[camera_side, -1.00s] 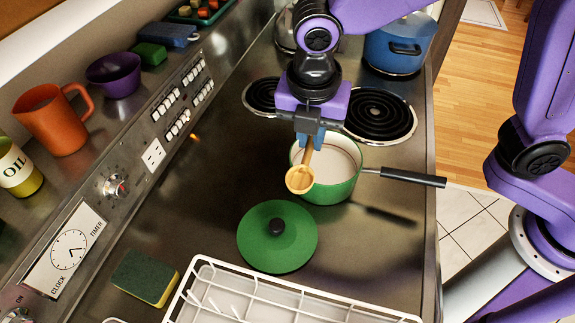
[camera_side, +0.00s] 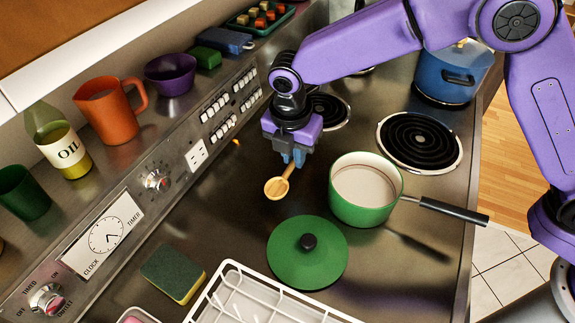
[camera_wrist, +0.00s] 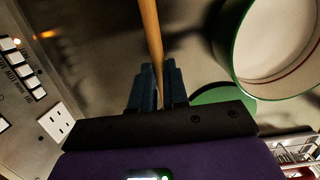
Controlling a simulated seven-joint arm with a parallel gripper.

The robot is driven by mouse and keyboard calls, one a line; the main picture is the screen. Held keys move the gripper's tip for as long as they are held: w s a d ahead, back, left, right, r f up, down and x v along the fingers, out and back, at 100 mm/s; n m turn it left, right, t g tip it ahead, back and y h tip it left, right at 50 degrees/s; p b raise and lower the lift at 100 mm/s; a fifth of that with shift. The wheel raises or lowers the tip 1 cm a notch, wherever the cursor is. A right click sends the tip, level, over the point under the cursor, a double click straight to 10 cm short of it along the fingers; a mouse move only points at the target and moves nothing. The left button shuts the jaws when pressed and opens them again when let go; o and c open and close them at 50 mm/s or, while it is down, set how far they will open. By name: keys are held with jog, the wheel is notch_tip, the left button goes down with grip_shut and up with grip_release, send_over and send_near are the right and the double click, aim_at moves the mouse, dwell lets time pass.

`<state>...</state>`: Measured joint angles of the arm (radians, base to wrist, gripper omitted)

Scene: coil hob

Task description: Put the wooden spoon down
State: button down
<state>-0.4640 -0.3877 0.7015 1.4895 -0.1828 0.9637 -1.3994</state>
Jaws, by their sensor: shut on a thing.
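The wooden spoon (camera_side: 277,188) is in my gripper (camera_side: 294,158), with its bowl hanging down and towards the lower left in the side view. My gripper is shut on its handle. In the wrist view the handle (camera_wrist: 151,35) runs up between the two blue fingers (camera_wrist: 158,88). The spoon is over the dark metal hob top (camera_side: 232,240), left of the green pot (camera_side: 364,212). I cannot tell whether the bowl touches the surface.
A green lid (camera_side: 290,262) lies in front of the pot, whose black handle (camera_side: 455,211) points right. A white rack (camera_side: 240,295) and a sponge (camera_side: 173,273) are at the front. The control panel (camera_side: 165,180) borders the left. Bare hob surface surrounds the spoon.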

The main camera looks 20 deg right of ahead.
jog(key=shift+w+a+f, duration=0.25)
jog(key=shift+w+f, duration=0.05)
jog(key=shift+f, duration=0.2)
jog(key=shift+w+a+f, duration=0.25)
jog(key=shift+f, duration=1.7)
jog(key=shift+f, duration=0.1)
jog(key=c, duration=1.1)
grip_release()
jog(key=shift+s+a+r, duration=0.2)
jog(key=shift+r, duration=1.85)
jog(key=shift+s+a+r, duration=0.2)
jog(key=shift+s+r, duration=0.05)
jog(key=shift+r, duration=1.75)
jog(key=shift+s+a+r, duration=0.2)
jog(key=shift+r, duration=1.85)
